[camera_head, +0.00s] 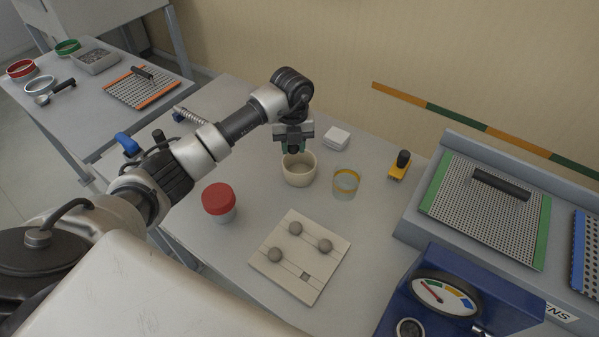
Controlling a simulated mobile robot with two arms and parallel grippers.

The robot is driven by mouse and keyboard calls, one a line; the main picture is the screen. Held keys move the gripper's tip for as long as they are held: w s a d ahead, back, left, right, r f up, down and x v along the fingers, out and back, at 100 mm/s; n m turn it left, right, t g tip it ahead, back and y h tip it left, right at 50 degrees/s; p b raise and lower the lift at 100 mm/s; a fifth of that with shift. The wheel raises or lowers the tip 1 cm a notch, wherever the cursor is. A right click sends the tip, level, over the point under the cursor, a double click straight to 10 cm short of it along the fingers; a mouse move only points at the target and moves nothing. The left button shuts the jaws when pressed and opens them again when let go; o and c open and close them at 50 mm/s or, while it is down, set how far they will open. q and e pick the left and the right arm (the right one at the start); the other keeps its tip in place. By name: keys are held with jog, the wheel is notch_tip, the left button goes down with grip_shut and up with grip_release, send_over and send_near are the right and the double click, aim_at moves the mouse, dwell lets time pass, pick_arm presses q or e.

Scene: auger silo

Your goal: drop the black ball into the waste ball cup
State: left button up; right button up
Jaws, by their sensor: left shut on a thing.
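My left gripper (293,147) points down over the cream cup (299,176), which appears to be the waste ball cup. It is shut on a small dark ball, the black ball (292,151), mostly hidden between the fingers. The ball shows just above the far rim of the cup, and the cup's visible inside looks empty. The cup stands upright on the grey table. My right gripper is not in view.
Beside the cup stands a clear glass with a yellow rim (345,183). A red-lidded jar (219,202), a board with several grey balls (300,256), a white block (337,138) and a yellow-black tool (400,166) are nearby. A blue gauge box (460,295) stands front right.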

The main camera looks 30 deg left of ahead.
pick_arm(q)
jog(key=o, duration=1)
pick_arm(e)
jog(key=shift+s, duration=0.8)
pick_arm(q)
notch_tip(320, 180, up, 11)
jog(key=shift+f+b, duration=0.1)
jog(key=shift+b, duration=1.05)
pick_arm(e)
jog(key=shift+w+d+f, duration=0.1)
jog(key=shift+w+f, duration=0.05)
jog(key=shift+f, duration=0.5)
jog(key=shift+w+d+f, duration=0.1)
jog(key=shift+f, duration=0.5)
pick_arm(q)
jog(key=shift+s+f, duration=0.1)
